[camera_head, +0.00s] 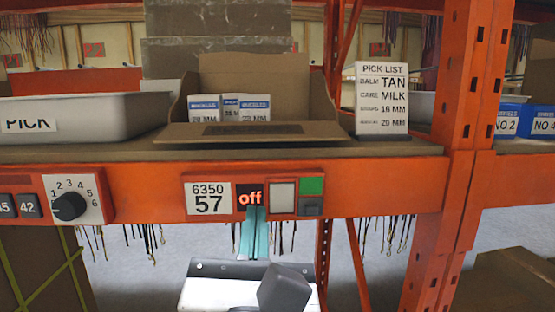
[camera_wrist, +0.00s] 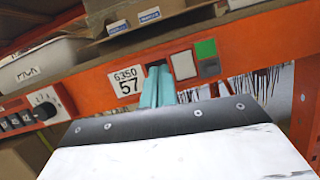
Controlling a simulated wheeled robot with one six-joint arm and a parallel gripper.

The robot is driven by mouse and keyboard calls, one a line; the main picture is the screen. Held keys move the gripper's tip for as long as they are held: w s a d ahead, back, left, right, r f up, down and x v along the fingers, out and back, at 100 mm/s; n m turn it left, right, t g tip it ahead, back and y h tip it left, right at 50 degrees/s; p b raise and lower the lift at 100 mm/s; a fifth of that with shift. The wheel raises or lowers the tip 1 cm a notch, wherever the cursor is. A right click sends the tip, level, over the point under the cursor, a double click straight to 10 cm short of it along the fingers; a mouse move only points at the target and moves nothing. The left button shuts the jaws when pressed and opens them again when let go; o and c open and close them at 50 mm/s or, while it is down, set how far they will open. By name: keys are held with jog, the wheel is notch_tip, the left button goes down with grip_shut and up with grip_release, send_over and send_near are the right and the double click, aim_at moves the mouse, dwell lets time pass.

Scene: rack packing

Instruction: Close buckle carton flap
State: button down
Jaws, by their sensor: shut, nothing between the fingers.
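The open cardboard buckle carton (camera_head: 172,112) stands on the shelf in the head view, with several blue-and-white labelled small boxes (camera_head: 245,107) inside. Its front flap (camera_head: 330,131) is folded outward and lies low toward the shelf edge. A back panel (camera_head: 245,72) stands upright behind the boxes. The wrist view shows part of the carton (camera_wrist: 100,22) at the top. My gripper (camera_head: 255,210) has teal fingers, shut together and empty. It is below the flap, in front of the orange beam at the "off" display; the fingers also show in the wrist view (camera_wrist: 158,70).
A grey PICK tray (camera_head: 80,118) stands left of the carton and a pick list card (camera_head: 382,98) right of it. An orange upright (camera_head: 455,130) bounds the right side. The orange beam (camera_head: 400,185) carries a dial, a 6350 57 label and a green button.

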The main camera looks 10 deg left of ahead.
aim_at(247, 159)
jog(key=shift+n+t+y, duration=0.4)
jog(key=shift+n+y, duration=0.5)
jog(key=x, duration=0.3)
jog(key=r+x, duration=0.1)
jog(key=x, duration=0.2)
jog(key=s+x, duration=0.1)
jog(key=x, duration=0.3)
jog(key=shift+w+a+r, duration=0.15)
jog(key=shift+a+r, duration=0.1)
jog(key=shift+a, duration=0.2)
jog(key=shift+s+r+g, duration=0.2)
jog(key=shift+r+g, duration=0.15)
jog(key=shift+g, duration=0.05)
